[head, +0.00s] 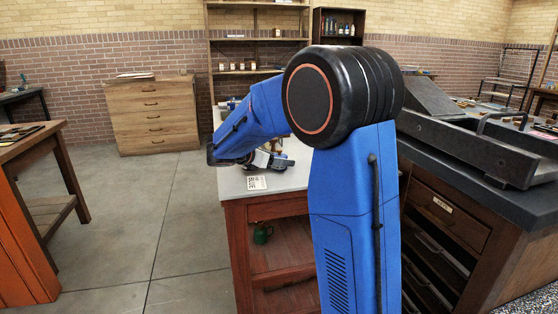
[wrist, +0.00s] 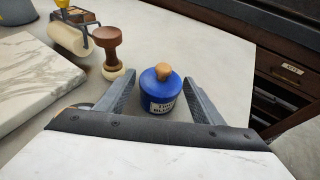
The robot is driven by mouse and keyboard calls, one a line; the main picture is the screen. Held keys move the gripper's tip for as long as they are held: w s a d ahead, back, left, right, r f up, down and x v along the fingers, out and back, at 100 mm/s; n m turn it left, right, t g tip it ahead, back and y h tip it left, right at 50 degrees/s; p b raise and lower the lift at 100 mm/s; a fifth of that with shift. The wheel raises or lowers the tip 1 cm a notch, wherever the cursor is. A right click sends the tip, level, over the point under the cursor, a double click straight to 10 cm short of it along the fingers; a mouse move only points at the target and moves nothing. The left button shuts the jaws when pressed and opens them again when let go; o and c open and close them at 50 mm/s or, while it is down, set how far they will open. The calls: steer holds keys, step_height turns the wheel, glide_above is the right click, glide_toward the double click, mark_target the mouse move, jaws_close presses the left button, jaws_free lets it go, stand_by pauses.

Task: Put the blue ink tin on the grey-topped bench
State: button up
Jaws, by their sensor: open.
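The blue ink tin (wrist: 161,92), with a tan knob on top and a pale label in front, stands upright on a light grey top in the wrist view. My gripper (wrist: 160,78) is open, with one finger on each side of the tin and no clear contact. In the head view my gripper (head: 270,160) is low over the bench with a pale grey top (head: 236,186) and red-brown wooden frame; my arm hides much of this top. I cannot make out the tin in the head view. To the right is another bench with a dark grey top (head: 440,150).
Beside the tin are a wooden-handled dabber (wrist: 108,48), a roller (wrist: 68,38) and a marbled slab (wrist: 45,62). A heavy dark press (head: 470,140) occupies the dark-topped bench. Open floor (head: 150,220) lies to the left.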

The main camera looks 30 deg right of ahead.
steer(key=v, duration=1.2)
steer(key=shift+r, duration=0.1)
steer(key=s+m, duration=0.1)
steer(key=s, duration=0.2)
steer(key=s+d+f+m+y, duration=0.1)
steer(key=s, duration=0.1)
steer(key=s+d+m+g+y, duration=0.1)
steer(key=s, duration=0.2)
steer(key=shift+s+f+m, duration=0.25)
steer(key=shift+s+m, duration=0.05)
steer(key=shift+s, duration=0.05)
steer(key=s+a+f+m+t+y, duration=0.1)
steer(key=s+a+f+m+y, duration=0.2)
steer(key=s, duration=0.6)
steer(key=s+a+f+m+t+y, duration=0.1)
steer(key=s+a+f+m+y, duration=0.2)
steer(key=s+m, duration=0.5)
steer(key=s+a+f+m+y, duration=0.3)
steer(key=s+f+m+y, duration=0.2)
steer(key=s, duration=0.6)
steer(key=shift+s+a+m+t, duration=0.3)
steer(key=shift+a+m+t, duration=0.1)
steer(key=shift+m, duration=0.1)
